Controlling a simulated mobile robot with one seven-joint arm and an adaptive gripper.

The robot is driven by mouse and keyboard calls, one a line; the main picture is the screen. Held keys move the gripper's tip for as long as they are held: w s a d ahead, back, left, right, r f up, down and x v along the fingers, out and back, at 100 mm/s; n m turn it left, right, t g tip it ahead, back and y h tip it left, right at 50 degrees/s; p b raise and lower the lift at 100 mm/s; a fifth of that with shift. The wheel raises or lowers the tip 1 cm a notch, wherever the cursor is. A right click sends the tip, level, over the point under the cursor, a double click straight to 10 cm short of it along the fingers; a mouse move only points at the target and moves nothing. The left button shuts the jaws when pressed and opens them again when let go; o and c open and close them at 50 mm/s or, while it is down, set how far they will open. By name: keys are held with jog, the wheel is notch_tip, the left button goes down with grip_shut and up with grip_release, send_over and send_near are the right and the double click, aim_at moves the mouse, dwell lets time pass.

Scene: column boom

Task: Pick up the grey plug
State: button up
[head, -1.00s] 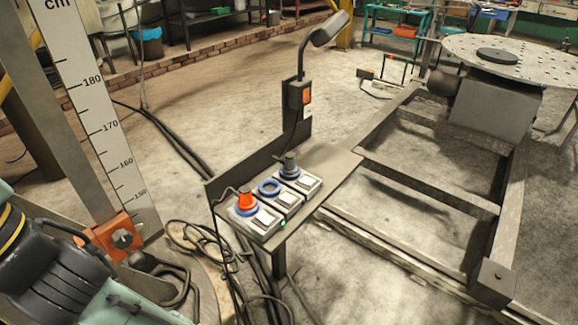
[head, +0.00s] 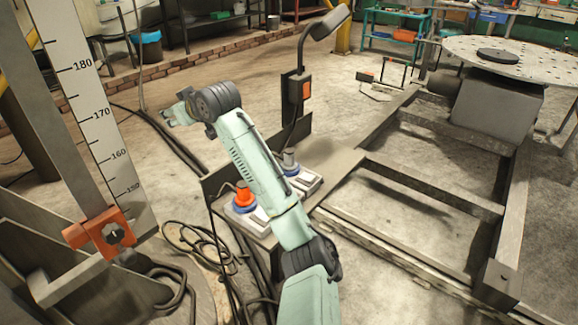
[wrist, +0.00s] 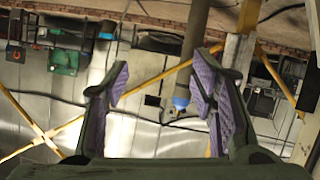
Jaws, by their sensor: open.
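The grey plug (head: 289,157) stands upright in a blue-ringed socket at the far end of a small shelf (head: 335,160). The orange plug (head: 244,194) stands in a blue-ringed socket at the near end. My arm crosses in front of the shelf and hides the middle socket. My gripper (head: 168,114) is up and to the left of the grey plug, clear of it. In the wrist view my gripper (wrist: 160,88) has its two purple-padded fingers apart with nothing held between them. I cannot make out either plug in the wrist view.
A lamp post with an orange-faced box (head: 305,90) rises behind the shelf. A measuring column (head: 85,95) stands at the left. Dark cables (head: 205,240) lie below the shelf. A metal frame (head: 430,180) lies on the right. Open floor (head: 240,60) lies behind.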

jog(key=w+d+f+m+g+h, duration=0.1)
jog(key=w+d+f+g+h, duration=0.15)
jog(key=d, duration=0.45)
jog(key=w+d+f+m+g+h, duration=0.1)
jog(key=w+d+f+h, duration=0.2)
jog(key=d, duration=0.4)
jog(key=m+g+h, duration=0.1)
jog(key=m+g, duration=0.1)
send_near(290, 151)
jog(key=x, duration=0.5)
jog(key=shift+w+a+r, duration=0.1)
jog(key=shift+w+a, duration=0.1)
jog(key=shift+w, duration=0.1)
jog(key=shift+s+d+p+x, duration=0.15)
jog(key=shift+p+x, duration=0.15)
jog(key=shift+x, duration=1.15)
jog(key=shift+s+d+p+x, duration=0.1)
jog(key=shift+p+x, duration=0.15)
jog(key=shift+x, duration=1.25)
jog(key=shift+c, duration=0.3)
grip_shut()
